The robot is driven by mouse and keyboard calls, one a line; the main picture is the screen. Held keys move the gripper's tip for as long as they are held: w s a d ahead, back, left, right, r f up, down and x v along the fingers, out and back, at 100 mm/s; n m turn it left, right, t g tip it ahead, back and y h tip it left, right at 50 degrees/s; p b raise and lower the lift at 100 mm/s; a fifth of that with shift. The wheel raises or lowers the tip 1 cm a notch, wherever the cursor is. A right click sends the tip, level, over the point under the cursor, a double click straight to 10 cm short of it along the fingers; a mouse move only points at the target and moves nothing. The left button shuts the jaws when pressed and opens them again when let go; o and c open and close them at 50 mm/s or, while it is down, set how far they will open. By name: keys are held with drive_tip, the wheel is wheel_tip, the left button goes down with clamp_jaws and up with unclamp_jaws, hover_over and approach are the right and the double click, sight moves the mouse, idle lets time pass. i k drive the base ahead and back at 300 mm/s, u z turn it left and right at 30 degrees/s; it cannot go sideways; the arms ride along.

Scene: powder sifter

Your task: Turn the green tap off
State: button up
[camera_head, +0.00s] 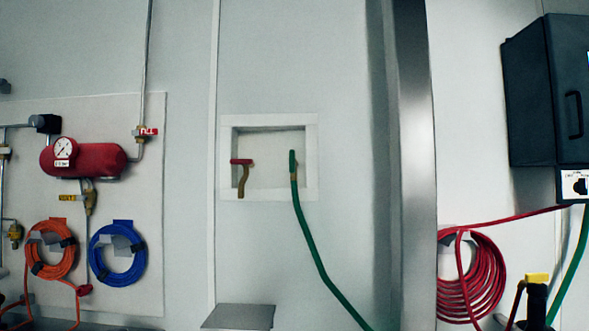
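The green tap (293,161) is in the right half of a white-framed recess in the wall, near the middle of the head view. Its green handle stands upright, and a green hose (312,246) runs from it down to the right. Left of it in the same recess is a red tap (241,162) with its handle lying level above a brass spout. My gripper is not in view, and nothing is seen touching either tap.
The white recess frame (311,152) surrounds both taps. A metal post (416,170) stands to the right. Coiled hoses (118,254) and a red tank (100,159) hang at left. A dark cabinet (545,100) and red hose coil (470,280) are at right. The wall before the recess looks clear.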

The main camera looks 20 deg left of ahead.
sight(293, 162)
drive_tip(key=u, duration=3.05)
drive_tip(key=i, duration=0.9)
drive_tip(key=z, duration=2.55)
